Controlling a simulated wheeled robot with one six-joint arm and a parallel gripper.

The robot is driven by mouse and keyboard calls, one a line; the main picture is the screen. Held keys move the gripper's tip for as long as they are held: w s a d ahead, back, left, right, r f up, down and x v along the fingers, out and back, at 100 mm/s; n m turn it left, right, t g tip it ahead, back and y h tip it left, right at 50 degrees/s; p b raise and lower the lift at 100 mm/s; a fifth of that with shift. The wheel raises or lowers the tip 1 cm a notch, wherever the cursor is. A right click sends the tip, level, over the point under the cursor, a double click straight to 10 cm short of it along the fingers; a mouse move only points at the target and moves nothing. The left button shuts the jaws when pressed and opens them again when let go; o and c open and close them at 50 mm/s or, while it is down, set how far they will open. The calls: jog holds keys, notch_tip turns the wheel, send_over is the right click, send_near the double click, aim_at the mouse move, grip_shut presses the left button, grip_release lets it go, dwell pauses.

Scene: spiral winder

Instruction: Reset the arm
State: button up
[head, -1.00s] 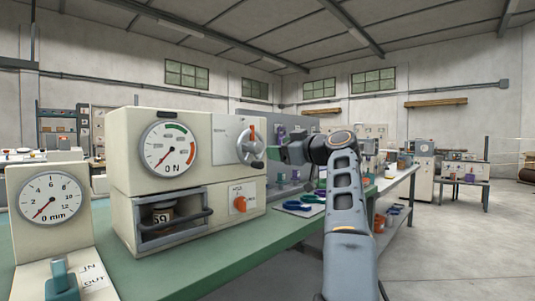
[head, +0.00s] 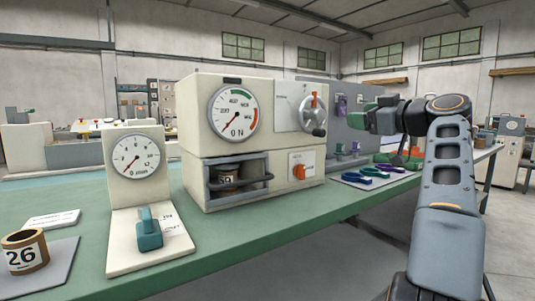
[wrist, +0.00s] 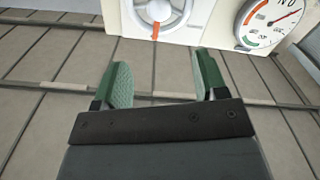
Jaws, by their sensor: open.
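My arm rises at the right of the head view and bends left at the top. My gripper (head: 370,117) hangs in the air right of the cream machine (head: 188,130), clear of its round knob with the red pointer (head: 313,115). In the wrist view my gripper (wrist: 163,80) shows two green fingers spread apart with nothing between them. Beyond the fingertips the wrist view shows the machine upside down, with its knob (wrist: 158,10) and dial (wrist: 268,22).
A smaller dial unit with a teal lever (head: 148,232) stands left of the machine on the green bench (head: 260,228). A spool marked 26 (head: 25,252) sits at the front left. Blue and purple tools (head: 370,173) lie on a mat at right. Floor at the right is clear.

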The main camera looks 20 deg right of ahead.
jog(key=w+a+m+g+p, duration=0.3)
jog(key=a+p, duration=0.5)
jog(key=p, duration=0.2)
jog(key=w+a+m+g+p, duration=0.2)
jog(key=a+g+p, duration=0.2)
jog(key=a+p, duration=0.45)
jog(key=s+a+f+g+h+p, duration=0.1)
jog(key=s+a+f+g+p, duration=0.2)
jog(key=s+a+p, duration=0.3)
jog(key=s+a+f+g+h+p, duration=0.2)
jog(key=s+a+f+g+p, duration=0.2)
jog(key=p, duration=1.1)
jog(key=s+a+f, duration=0.1)
jog(key=s+a, duration=0.2)
jog(key=s, duration=0.3)
jog(key=shift+s+m, duration=0.35)
jog(key=shift+m, duration=0.05)
